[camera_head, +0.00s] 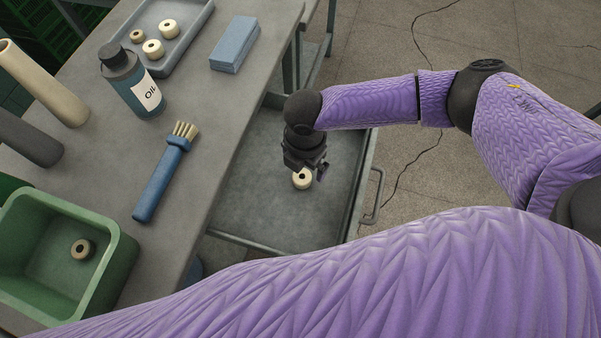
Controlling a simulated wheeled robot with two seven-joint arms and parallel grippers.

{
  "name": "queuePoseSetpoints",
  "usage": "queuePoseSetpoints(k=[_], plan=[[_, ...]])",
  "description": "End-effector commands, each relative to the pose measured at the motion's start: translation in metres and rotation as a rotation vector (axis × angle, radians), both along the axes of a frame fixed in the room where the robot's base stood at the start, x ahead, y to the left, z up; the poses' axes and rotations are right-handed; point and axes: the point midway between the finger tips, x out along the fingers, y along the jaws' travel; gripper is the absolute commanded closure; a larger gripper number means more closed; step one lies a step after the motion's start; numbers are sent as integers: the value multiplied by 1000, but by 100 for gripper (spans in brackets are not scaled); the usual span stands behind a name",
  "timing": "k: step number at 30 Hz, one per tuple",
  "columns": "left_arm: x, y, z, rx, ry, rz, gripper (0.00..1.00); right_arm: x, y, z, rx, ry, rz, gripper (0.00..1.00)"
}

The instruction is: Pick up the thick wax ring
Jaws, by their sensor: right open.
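A cream wax ring (302,180) with a dark hole lies in the open grey drawer (262,215) below the table. My right gripper (307,172) points down right over this ring, open, its fingers overlapping the ring's far part. I cannot tell whether the fingers touch it. My left gripper is out of view.
A green bin (122,262) holding a brown-rimmed ring (83,249) stands at the lower left.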

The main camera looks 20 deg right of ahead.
Motion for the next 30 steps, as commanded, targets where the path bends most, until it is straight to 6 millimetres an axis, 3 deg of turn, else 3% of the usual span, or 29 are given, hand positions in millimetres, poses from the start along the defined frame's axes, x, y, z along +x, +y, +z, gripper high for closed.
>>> queuePoseSetpoints(k=[7, 14, 27, 30], plan=[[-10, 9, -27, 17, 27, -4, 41, -1, 1, -50, 0, 2, -1, 0], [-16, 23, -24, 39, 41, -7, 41, -1, 1, -51, 1, -1, 0, 0], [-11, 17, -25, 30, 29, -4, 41, -1, 1, -50, 1, -1, -1, 93], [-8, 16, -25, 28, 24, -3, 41, -1, 1, -50, 1, -1, -1, 97]])
